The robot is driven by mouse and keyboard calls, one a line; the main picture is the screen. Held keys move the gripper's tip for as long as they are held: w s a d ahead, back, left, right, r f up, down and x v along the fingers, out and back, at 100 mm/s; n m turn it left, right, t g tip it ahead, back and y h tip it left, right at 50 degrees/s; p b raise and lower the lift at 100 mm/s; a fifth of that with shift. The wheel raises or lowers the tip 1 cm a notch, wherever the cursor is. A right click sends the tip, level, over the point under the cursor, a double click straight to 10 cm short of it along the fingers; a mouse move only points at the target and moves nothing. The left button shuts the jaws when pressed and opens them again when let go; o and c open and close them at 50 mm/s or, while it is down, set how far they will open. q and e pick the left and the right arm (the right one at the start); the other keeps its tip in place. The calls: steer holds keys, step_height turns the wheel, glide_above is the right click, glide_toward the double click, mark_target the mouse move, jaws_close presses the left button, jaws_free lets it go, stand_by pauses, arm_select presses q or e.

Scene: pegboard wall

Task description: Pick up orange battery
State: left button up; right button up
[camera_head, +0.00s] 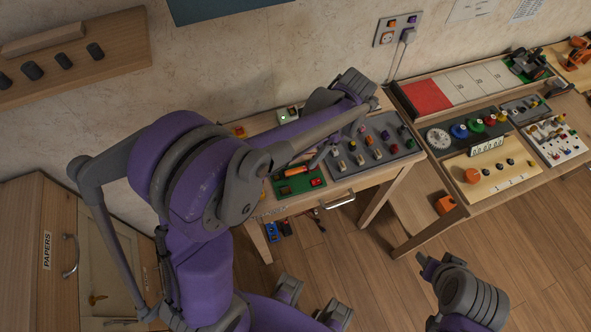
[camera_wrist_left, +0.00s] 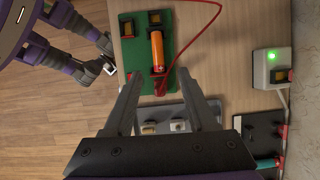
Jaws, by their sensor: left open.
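The orange battery (camera_wrist_left: 157,50) lies in a holder on a green board (camera_wrist_left: 129,62) in the left wrist view. In the head view the battery (camera_head: 296,171) shows small on the green board on the desk. My left gripper (camera_wrist_left: 162,80) is open, with its two fingers apart below the battery in the picture. Nothing is between the fingers. In the head view my left arm reaches over the desk and hides part of it. My right gripper (camera_head: 438,262) hangs above the floor, apart from the desk; its jaw opening is unclear.
A red wire (camera_wrist_left: 205,32) curves beside the battery. A white box with a green light (camera_wrist_left: 271,69) stands to the right in the wrist view. A grey board with several switches and knobs (camera_head: 380,157) lies beside the green board. The floor (camera_head: 350,265) in front is clear.

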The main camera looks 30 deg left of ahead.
mark_target(300, 168)
arm_select(q)
steer(key=x, duration=0.5)
steer(key=shift+s+f, duration=0.25)
jaws_close()
